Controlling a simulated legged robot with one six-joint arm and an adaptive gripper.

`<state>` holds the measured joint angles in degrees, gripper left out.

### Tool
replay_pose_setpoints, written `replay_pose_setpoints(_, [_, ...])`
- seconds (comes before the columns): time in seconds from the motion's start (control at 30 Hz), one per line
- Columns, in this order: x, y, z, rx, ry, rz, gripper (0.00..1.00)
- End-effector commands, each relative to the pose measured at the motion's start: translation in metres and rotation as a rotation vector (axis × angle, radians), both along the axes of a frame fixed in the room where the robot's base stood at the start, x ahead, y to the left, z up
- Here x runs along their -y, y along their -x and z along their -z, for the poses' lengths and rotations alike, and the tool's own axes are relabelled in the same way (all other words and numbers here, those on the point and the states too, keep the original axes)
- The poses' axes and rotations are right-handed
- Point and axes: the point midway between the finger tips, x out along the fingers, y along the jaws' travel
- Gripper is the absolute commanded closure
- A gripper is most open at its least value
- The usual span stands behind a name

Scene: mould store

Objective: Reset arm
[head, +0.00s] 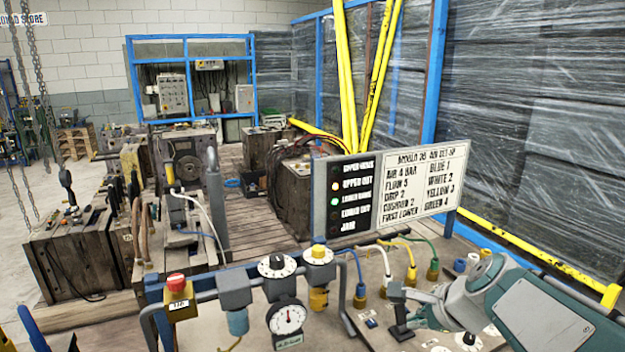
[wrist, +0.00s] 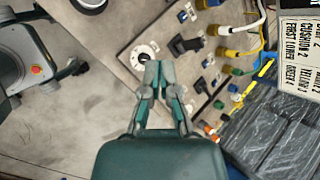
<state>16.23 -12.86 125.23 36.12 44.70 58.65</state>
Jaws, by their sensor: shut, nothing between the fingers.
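My gripper (wrist: 156,76) shows in the wrist view with its two fingers together and nothing between them. Its tips appear over the grey control panel (wrist: 125,48), close to a white dial (wrist: 147,52) that they partly cover. I cannot tell whether they touch it. A black lever (wrist: 182,44) stands just beyond, up and right of the fingertips. In the head view my arm reaches in from the lower right over the panel, and its end is hard to make out among the panel's fittings.
A signboard (head: 436,185) stands behind the panel. Coloured plugs with cables (head: 411,273) rise from the panel. A red-topped button box (head: 178,299), dials and a round gauge (head: 287,318) line its left side. Wrapped stacks (head: 540,120) fill the right. Wooden-looking blocks (head: 75,255) stand left.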

Motion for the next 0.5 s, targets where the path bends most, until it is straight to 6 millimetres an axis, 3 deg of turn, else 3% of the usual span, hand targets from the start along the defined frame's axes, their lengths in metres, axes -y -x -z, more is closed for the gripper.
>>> replay_pose_setpoints(0.03, [-0.012, 0.018, -0.003, 0.026, 0.102, -0.132, 1.00])
replay_pose_setpoints(0.2, [-0.033, 0.077, -0.002, 0.099, 0.465, -0.596, 1.00])
replay_pose_setpoints(0.4, [-0.037, 0.136, 0.006, 0.158, 0.859, -1.104, 1.00])
replay_pose_setpoints(0.5, [-0.035, 0.153, 0.010, 0.166, 0.989, -1.276, 1.00])
